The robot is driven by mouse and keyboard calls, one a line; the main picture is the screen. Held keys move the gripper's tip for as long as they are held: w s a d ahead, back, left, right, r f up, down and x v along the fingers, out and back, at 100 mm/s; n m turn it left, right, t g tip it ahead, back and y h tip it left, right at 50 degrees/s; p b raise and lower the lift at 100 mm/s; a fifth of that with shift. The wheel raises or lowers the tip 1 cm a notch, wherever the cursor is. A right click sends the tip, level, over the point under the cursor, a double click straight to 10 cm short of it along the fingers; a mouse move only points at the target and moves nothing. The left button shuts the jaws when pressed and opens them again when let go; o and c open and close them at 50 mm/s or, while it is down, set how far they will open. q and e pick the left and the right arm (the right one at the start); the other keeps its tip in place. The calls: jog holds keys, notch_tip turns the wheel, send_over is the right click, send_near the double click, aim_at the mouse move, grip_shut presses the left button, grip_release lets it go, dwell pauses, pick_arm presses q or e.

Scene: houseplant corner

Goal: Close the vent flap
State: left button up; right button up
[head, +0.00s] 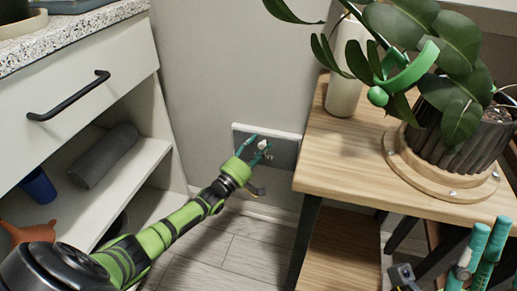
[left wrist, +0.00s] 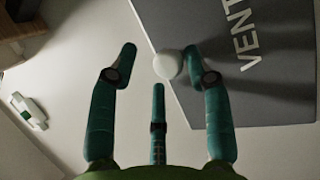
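The vent flap is a grey panel (head: 285,150) low on the wall, with a pale edge along its top. In the left wrist view the panel (left wrist: 250,85) carries the word VENT. A round white knob (left wrist: 167,65) sits at the panel's edge there; it also shows in the head view (head: 262,144). My left gripper (head: 254,147) is in front of the panel, fingers spread. In the left wrist view the knob lies between its fingertips, nearer the right one; contact is unclear. My right gripper (head: 482,250) is partly in view at the lower right, apart from the flap.
A wooden plant stand (head: 335,150) stands just right of the flap, with a potted plant (head: 460,130) and a pale vase (head: 346,70). A white cabinet (head: 80,75) with open shelves is on the left. Floor (head: 235,255) is clear between them.

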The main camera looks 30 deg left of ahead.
pick_arm(q)
jog(key=shift+s+f, duration=0.15)
jog(key=shift+s+a+f, duration=0.1)
jog(key=shift+s+f, duration=0.1)
jog(key=shift+s, duration=0.15)
jog(key=v, duration=1.1)
